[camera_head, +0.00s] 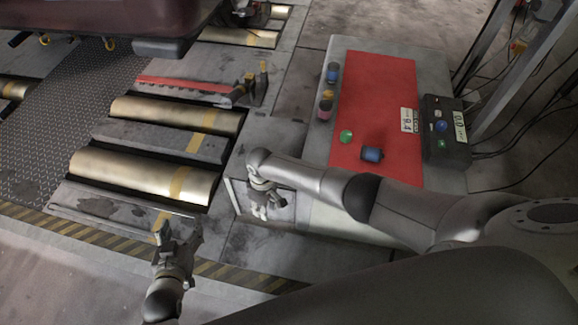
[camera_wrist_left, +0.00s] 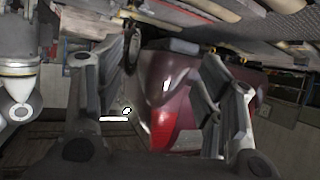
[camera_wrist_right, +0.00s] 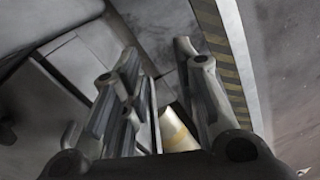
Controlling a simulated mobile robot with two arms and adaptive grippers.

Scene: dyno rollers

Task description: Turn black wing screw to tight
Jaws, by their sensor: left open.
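I cannot make out the black wing screw for certain in any view. A dark bracket (camera_head: 243,90) with small upright parts stands at the right end of a red bar (camera_head: 178,84) by the rollers in the head view; whether it bears the screw is too small to tell. My left gripper (camera_head: 180,232) is open and empty over the near floor edge, well apart from the bracket. My right gripper (camera_head: 266,208) points down over a framed recess right of the near roller. In the right wrist view its fingers (camera_wrist_right: 158,55) are apart with nothing between them.
Two brass rollers (camera_head: 145,173) lie left of my right gripper. A red-topped table (camera_head: 385,80) with coloured buttons and a dark control box (camera_head: 445,140) stands at the right. A dark red vehicle body (camera_head: 110,15) overhangs the top left. Cables trail at the right.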

